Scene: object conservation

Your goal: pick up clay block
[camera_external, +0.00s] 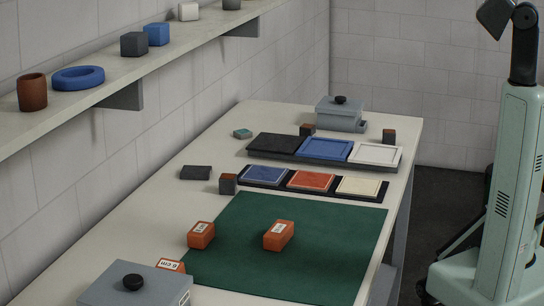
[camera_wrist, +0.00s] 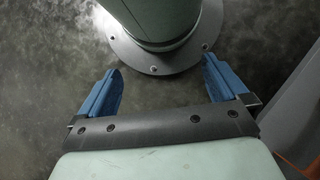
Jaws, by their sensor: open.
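Two terracotta-orange blocks with white labels could be the clay block: one (camera_external: 201,236) lies at the left edge of a green mat (camera_external: 330,270), the other (camera_external: 279,236) lies on the mat. A third orange piece (camera_external: 171,266), labelled "5 cm", is partly hidden behind a grey lidded box. I cannot tell which one is clay. My gripper (camera_wrist: 160,66) shows in the wrist view with its two blue fingers wide apart and nothing between them. It is over the floor and my base, away from the table. The external view does not show it.
The grey box (camera_external: 110,284) with a black knob stands at the table's near end, another (camera_external: 340,116) at the far end. Coloured trays (camera_external: 326,149) and several small dark cubes (camera_external: 228,184) stand beyond the mat. A wall shelf (camera_external: 125,70) overhangs the left.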

